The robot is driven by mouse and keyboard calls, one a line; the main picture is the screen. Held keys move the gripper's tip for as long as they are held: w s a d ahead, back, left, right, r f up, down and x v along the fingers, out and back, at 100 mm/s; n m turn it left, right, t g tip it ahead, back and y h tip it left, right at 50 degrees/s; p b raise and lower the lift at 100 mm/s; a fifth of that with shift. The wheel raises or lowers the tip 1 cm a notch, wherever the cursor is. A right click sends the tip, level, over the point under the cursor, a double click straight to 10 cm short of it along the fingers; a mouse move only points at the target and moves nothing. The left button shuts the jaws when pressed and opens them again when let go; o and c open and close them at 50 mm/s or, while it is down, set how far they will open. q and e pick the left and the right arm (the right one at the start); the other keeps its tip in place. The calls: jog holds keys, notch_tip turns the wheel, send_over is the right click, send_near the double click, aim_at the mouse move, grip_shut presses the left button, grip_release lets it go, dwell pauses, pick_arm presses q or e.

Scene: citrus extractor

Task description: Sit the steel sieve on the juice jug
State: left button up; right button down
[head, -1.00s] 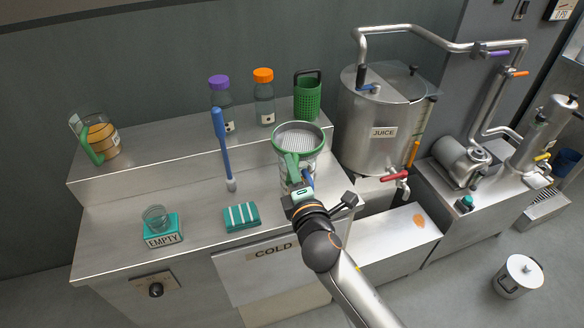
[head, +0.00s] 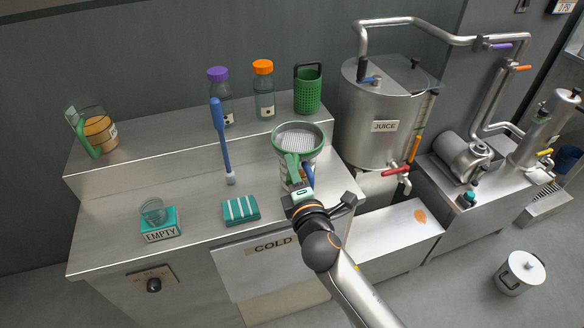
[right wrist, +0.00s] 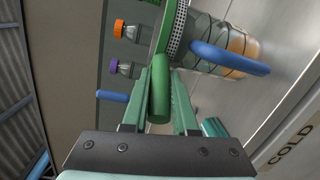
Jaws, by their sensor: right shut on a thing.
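The steel sieve (head: 297,139) has a green rim, a mesh bowl and a green handle. My right gripper (head: 299,190) is shut on this handle, which lies between the fingers in the right wrist view (right wrist: 160,90). The sieve is level, over the mouth of a clear jug with a blue handle (head: 309,174). In the right wrist view the jug (right wrist: 218,42) holds orange juice, and the mesh is right at its mouth. I cannot tell whether the rim touches the jug. The sieve and its handle hide much of the jug in the head view. My left gripper is not in view.
A green-handled jug (head: 99,132) stands on the raised shelf at left. Purple-capped (head: 219,97) and orange-capped (head: 264,92) bottles and a green basket (head: 308,92) are behind. A blue-handled brush (head: 221,140) stands left, a striped sponge (head: 240,208) nearer. The juice tank (head: 384,105) is close at right.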

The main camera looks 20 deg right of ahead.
jog(key=c, duration=0.6)
grip_release()
jog(key=shift+f, duration=0.1)
